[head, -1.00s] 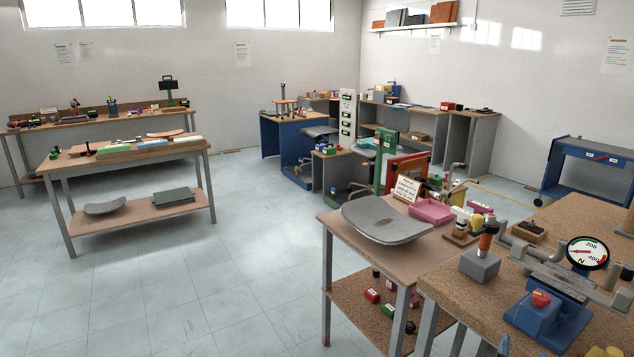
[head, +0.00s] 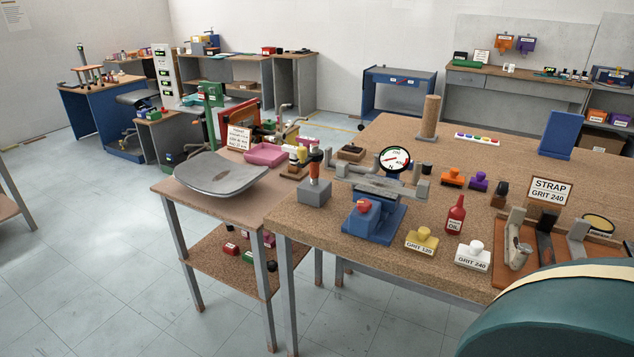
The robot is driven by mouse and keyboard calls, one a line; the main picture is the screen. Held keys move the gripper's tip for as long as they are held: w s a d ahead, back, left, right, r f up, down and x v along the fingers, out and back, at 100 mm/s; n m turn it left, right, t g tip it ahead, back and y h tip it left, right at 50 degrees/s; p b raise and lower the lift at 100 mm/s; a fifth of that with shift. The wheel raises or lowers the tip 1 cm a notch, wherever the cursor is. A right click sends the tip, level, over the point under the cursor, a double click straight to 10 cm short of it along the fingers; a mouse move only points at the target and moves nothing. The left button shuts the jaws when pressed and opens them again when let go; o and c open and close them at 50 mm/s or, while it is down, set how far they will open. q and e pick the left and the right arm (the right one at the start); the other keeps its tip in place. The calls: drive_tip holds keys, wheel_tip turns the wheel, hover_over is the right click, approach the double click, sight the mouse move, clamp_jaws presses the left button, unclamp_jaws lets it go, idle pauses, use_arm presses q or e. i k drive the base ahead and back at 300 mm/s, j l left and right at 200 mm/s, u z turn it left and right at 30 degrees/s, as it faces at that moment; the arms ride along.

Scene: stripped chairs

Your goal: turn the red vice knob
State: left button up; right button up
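The red vice knob (head: 364,207) sits on the front of a blue vice (head: 385,226) on the cork-topped bench, right of the middle in the head view. Grey jaws or bars (head: 380,186) lie across the top of the vice. A round dial gauge marked N (head: 394,160) stands just behind it. Neither of my grippers shows in the head view, so nothing of mine is seen touching the knob.
Around the vice on the cork bench (head: 330,233) stand a grey block with an orange-handled tool (head: 315,190), a red oil bottle (head: 456,216) and yellow (head: 422,239) and white (head: 472,255) grit blocks. A large teal rounded thing (head: 560,320) fills the lower right corner. Open floor lies left.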

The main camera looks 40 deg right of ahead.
sight(363, 205)
drive_tip(key=z, duration=0.95)
